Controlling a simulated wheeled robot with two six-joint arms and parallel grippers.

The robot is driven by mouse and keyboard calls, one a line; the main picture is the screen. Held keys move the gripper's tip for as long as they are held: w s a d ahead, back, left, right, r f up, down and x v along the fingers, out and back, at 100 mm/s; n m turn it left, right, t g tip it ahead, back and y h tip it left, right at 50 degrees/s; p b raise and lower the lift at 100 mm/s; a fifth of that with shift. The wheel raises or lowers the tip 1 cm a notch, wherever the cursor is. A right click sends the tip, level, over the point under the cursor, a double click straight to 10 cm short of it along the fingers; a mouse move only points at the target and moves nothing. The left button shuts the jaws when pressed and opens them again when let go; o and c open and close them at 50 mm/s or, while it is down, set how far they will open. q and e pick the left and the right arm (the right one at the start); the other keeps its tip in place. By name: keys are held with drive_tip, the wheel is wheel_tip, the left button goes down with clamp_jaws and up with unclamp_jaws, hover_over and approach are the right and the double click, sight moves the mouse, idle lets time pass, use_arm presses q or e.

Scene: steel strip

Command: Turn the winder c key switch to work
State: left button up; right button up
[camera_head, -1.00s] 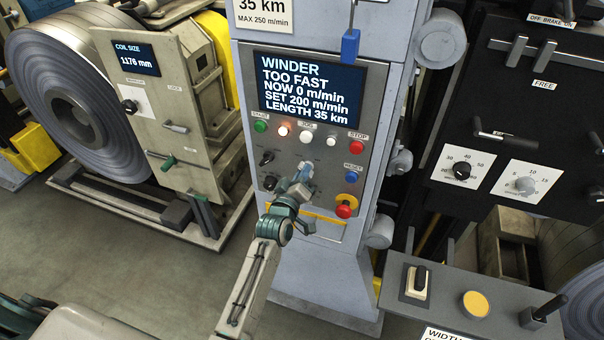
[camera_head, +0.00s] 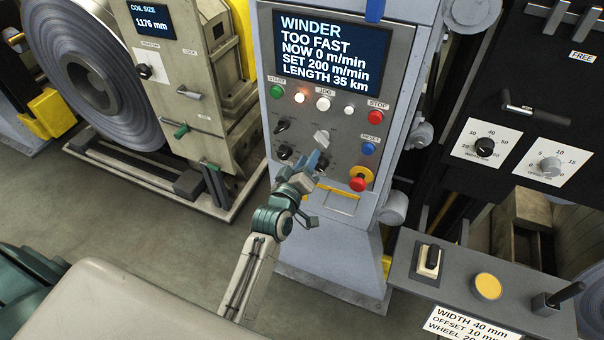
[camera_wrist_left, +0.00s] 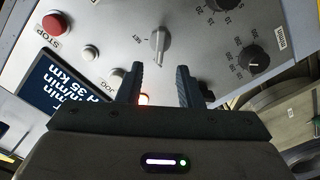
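The winder panel (camera_head: 345,112) is in the middle of the head view, below a screen reading WINDER TOO FAST. A silver key switch (camera_head: 321,137) sits on it, right of two black knobs. In the left wrist view the key (camera_wrist_left: 160,42) shows large, its grip roughly along the picture's vertical. SET is printed beside it; I cannot read its other labels. My left gripper (camera_head: 314,163) is just below the key in the head view. In the wrist view its two fingers (camera_wrist_left: 160,86) are apart, with nothing between them, and the key lies beyond their tips. My right gripper is not in view.
Black knobs (camera_head: 282,126) lie left of the key. A blue reset button (camera_head: 368,149) and a red emergency stop (camera_head: 358,184) lie right and below. Lit and coloured buttons (camera_head: 323,104) run above. A grey console (camera_head: 460,262) stands at lower right.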

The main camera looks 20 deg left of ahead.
use_arm(q)
drive_tip(key=s+b, duration=0.1)
drive_tip(key=s, duration=0.2)
drive_tip(key=shift+s, duration=0.35)
